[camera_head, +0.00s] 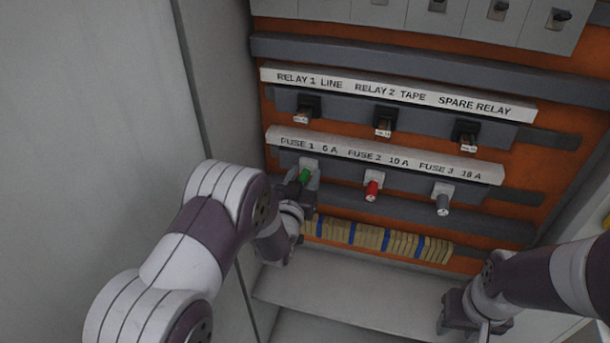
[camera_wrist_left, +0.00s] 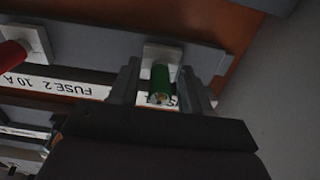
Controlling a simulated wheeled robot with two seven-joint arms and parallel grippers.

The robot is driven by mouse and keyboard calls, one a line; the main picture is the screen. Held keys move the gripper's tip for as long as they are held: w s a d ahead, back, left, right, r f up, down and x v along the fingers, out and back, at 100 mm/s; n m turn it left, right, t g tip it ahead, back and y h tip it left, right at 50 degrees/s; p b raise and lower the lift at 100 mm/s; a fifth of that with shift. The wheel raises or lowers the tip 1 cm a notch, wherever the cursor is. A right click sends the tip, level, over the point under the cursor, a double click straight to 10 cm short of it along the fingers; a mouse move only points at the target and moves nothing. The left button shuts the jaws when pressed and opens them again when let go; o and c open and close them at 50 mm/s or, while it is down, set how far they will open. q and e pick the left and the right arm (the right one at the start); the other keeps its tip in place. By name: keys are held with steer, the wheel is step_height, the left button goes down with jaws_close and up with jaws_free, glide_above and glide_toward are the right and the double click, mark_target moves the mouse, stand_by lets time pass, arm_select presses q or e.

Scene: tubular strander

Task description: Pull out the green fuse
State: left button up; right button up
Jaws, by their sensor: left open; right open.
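The green fuse (camera_head: 304,176) sits in its pale holder under the label "FUSE 1 6 A", at the left of the fuse row. In the left wrist view the green fuse (camera_wrist_left: 160,86) stands between the two fingers of my left gripper (camera_wrist_left: 160,90), with its end facing the camera. The left gripper (camera_head: 303,184) is open around the fuse; a finger lies on each side. My right gripper (camera_head: 462,315) is low at the right, away from the fuses, and its fingers are hard to make out.
The red fuse (camera_head: 372,190) and the grey fuse (camera_head: 442,204) sit to the right in the same row. Several relays (camera_head: 384,122) are above. A row of tan and blue terminals (camera_head: 375,238) runs below. A cabinet wall (camera_head: 215,80) stands close on the left.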

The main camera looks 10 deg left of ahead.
arm_select(q)
steer(key=shift+c, duration=0.3)
jaws_close()
steer(key=shift+s, duration=0.15)
steer(key=shift+s+a+p, duration=0.1)
steer(key=shift+s+p, duration=0.5)
steer(key=shift+s, duration=2.25)
